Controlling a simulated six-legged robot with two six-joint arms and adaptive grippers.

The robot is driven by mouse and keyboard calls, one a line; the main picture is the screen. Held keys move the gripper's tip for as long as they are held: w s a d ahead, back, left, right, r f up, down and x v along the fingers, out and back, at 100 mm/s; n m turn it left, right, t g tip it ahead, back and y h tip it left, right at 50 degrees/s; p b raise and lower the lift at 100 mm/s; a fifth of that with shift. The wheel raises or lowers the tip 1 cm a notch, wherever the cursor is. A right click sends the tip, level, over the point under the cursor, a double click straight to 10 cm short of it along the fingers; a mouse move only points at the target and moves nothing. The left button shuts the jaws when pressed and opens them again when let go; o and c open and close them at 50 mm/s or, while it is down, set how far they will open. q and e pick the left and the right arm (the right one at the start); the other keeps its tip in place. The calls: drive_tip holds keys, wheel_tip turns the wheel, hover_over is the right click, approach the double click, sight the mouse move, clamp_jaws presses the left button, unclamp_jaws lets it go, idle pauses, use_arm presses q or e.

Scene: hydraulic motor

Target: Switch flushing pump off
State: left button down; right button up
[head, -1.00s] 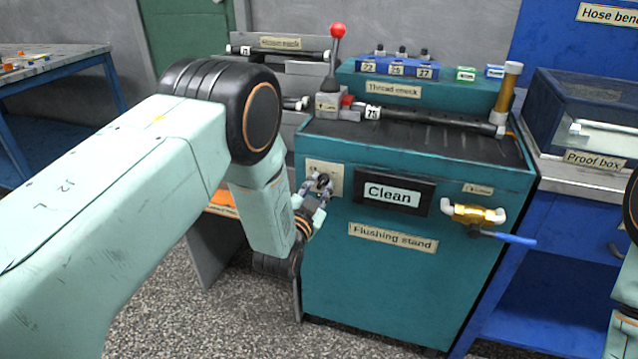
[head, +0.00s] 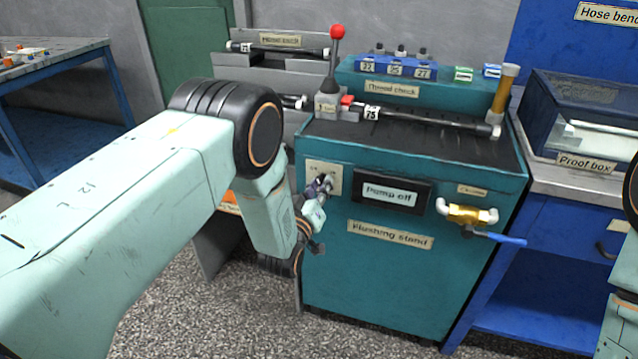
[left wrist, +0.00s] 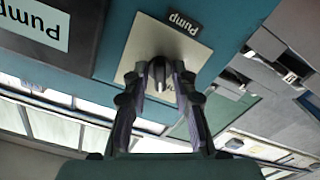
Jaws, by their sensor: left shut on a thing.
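The pump switch is a dark rotary knob (left wrist: 158,72) on a pale square plate (head: 322,172) labelled "Pump" in the left wrist view. The plate is on the front of the teal flushing stand (head: 400,280), at its upper left. My left gripper (head: 322,186) is at the plate with its fingers shut on the knob, one on each side. It also shows in the left wrist view (left wrist: 160,78). The display (head: 390,194) right of the plate reads "Pump off". My right gripper is not in view; only part of that arm shows at the right edge.
A brass valve with a blue lever (head: 470,214) sticks out at the stand's right front. A red-knobbed lever (head: 337,32) and a hose (head: 430,119) are on top. The proof box (head: 585,120) stands right. The speckled floor in front is clear.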

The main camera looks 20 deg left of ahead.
use_arm(q)
drive_tip(key=shift+w+r+n+p, duration=0.1)
drive_tip(key=shift+n+p, duration=0.15)
drive_tip(key=shift+n, duration=0.6)
drive_tip(key=shift+w+r+n+p, duration=0.1)
drive_tip(key=shift+n+p, duration=0.1)
drive_tip(key=shift+n, duration=0.65)
drive_tip(key=c, duration=1.5)
unclamp_jaws()
drive_tip(key=shift+o, duration=0.6)
drive_tip(key=shift+f, duration=0.1)
drive_tip(key=shift+s, duration=0.1)
drive_tip(key=s, duration=1.2)
drive_tip(key=shift+a, duration=0.15)
